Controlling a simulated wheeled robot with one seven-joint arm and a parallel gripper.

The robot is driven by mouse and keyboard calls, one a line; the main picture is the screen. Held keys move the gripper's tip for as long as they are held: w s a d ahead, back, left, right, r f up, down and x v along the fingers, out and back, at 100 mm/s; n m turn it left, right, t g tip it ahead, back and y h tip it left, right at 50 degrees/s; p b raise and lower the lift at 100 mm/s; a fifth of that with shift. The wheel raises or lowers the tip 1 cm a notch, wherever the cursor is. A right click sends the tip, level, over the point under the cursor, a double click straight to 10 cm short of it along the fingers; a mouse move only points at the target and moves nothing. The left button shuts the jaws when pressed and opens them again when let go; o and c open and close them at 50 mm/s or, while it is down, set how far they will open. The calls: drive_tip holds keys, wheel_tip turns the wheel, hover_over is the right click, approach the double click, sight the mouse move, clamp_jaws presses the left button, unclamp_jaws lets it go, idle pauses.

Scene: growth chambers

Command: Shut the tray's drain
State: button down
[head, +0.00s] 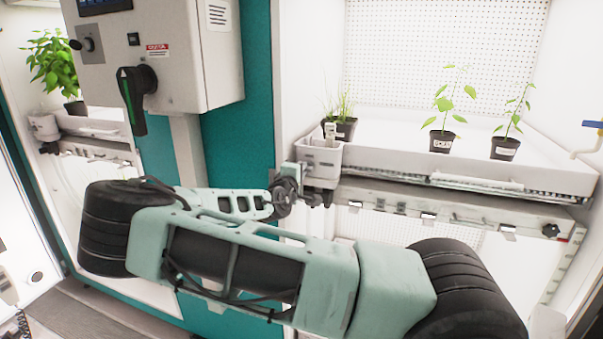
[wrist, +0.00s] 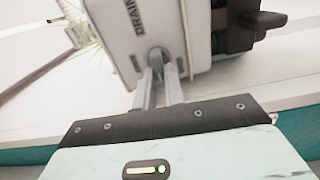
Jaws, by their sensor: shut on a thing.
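The white tray (head: 400,167) sits on a shelf in the right-hand chamber and holds several potted plants. A white box (head: 318,158) is at its front left corner; in the wrist view this box (wrist: 122,40) carries the word DRAIN. My gripper (head: 291,174) is at the box's left side in the head view. In the wrist view the two grey fingers of my gripper (wrist: 159,76) are shut on a small round grey drain knob (wrist: 157,56) beneath the lettering. The fingers hide part of the knob, and I cannot tell its turned position.
A control cabinet (head: 180,50) with a black and green rotary handle (head: 134,95) stands on the left. Another chamber with a leafy plant (head: 55,65) is beyond it. A shelf rail with clips (head: 450,212) runs below the tray. A yellow and blue valve (head: 592,125) is at the far right.

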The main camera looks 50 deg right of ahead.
drive_tip(key=shift+n, duration=0.3)
drive_tip(key=c, duration=1.5)
unclamp_jaws()
drive_tip(key=shift+w, duration=0.1)
drive_tip(key=shift+b+v, duration=3.15)
drive_tip(key=shift+v, duration=5.6)
drive_tip(key=shift+f, duration=0.1)
